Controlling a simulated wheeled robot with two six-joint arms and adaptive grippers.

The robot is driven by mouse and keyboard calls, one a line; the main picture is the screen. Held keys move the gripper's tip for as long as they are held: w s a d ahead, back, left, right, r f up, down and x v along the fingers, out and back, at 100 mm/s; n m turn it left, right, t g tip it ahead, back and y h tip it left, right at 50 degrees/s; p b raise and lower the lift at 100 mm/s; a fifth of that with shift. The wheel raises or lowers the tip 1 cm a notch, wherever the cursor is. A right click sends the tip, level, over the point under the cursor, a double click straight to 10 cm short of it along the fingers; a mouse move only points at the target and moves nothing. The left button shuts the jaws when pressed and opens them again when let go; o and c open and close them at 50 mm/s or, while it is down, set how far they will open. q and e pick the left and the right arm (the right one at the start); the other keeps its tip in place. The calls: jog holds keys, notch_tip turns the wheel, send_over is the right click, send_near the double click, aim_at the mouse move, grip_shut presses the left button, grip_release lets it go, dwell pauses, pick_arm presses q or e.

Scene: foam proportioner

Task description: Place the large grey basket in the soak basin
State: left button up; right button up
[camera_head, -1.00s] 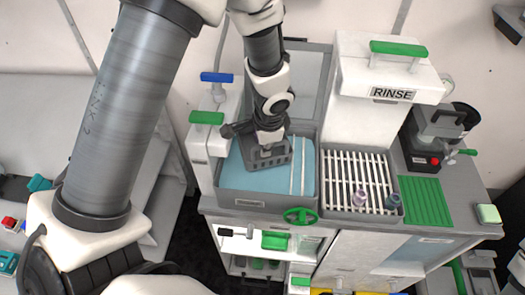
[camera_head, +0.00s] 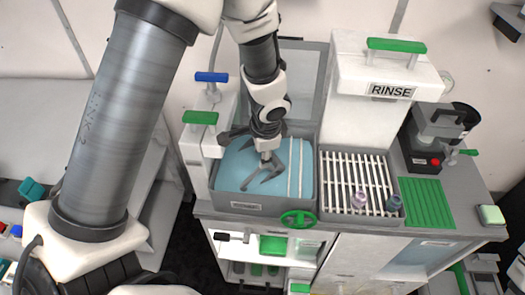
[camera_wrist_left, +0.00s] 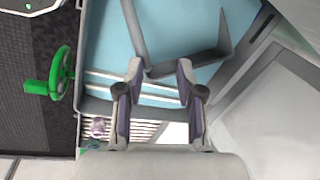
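The soak basin (camera_head: 262,208) is a grey-rimmed tub of blue liquid at the left of the counter. The large grey basket (camera_head: 268,176) is mostly hidden under the liquid; only angled grey strips of it show above the surface. The strips also show in the left wrist view (camera_wrist_left: 188,66). My left gripper (camera_head: 265,158) is over the basin, right above the basket. In the left wrist view its two fingers (camera_wrist_left: 158,80) stand apart with a gap between, the grey strip just beyond their tips. My right gripper is not in view.
Right of the basin is a white-slatted rack (camera_head: 345,168) with small cups at its front corner. A white RINSE unit (camera_head: 385,120) stands behind it. A green handwheel (camera_head: 298,219) is on the basin's front. A green mat (camera_head: 426,203) lies farther right.

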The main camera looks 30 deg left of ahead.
pick_arm(q)
jog(key=p+v, duration=0.1)
jog(key=v, duration=0.2)
jog(key=p+v, duration=0.2)
jog(key=v, duration=0.1)
jog(key=shift+w+a+r, duration=0.1)
jog(key=shift+w, duration=0.1)
jog(key=v, duration=0.6)
jog(key=shift+p, duration=0.4)
jog(key=shift+s+r, duration=0.15)
jog(key=shift+r, duration=0.05)
